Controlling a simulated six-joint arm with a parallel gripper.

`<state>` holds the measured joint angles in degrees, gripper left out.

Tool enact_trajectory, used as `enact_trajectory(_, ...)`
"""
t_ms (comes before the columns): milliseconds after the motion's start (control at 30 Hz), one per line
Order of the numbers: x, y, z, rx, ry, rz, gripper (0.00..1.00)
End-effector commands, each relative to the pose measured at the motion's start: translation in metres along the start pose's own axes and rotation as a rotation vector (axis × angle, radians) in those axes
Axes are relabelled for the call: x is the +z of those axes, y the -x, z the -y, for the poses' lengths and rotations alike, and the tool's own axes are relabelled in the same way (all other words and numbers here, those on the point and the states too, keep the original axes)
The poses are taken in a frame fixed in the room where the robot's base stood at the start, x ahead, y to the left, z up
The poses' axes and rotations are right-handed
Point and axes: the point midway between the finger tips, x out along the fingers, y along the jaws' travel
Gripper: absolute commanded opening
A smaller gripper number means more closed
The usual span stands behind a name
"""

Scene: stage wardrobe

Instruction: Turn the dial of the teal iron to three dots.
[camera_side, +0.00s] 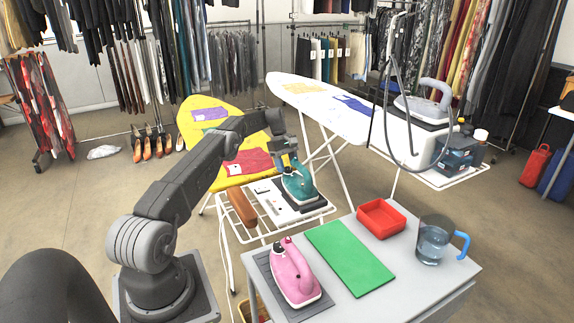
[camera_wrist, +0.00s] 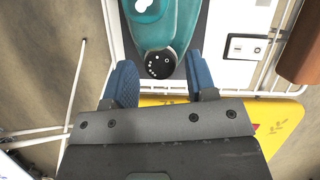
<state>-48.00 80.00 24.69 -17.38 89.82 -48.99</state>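The teal iron (camera_side: 299,187) rests on a dark pad on the white panel at the end of the yellow ironing board. In the wrist view the teal iron (camera_wrist: 165,30) fills the top middle. Its round black dial (camera_wrist: 160,63) faces the camera, with small white dots on its left side and a small ring on its right. Which mark is set is too small to tell. My gripper (camera_wrist: 160,62) is open, its two blue fingers apart on either side of the dial, with gaps showing. In the side view my gripper (camera_side: 287,158) is over the iron.
A white wire rack (camera_side: 262,222) surrounds the panel, with a brown block (camera_side: 241,208) at left. The grey table in front holds a pink iron (camera_side: 294,272), green mat (camera_side: 349,257), red tray (camera_side: 381,217) and water jug (camera_side: 433,243). A white ironing board (camera_side: 330,115) stands behind.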

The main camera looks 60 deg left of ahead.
Motion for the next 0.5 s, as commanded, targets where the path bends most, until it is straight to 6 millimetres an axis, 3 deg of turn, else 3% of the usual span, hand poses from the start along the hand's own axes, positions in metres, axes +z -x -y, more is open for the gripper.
enact_trajectory(333, 0.001, 0.002, 0.000, 0.000, 0.000, 0.000, 0.58)
enact_trajectory(500, 0.009, 0.022, 0.000, 0.003, -0.001, -0.002, 0.58)
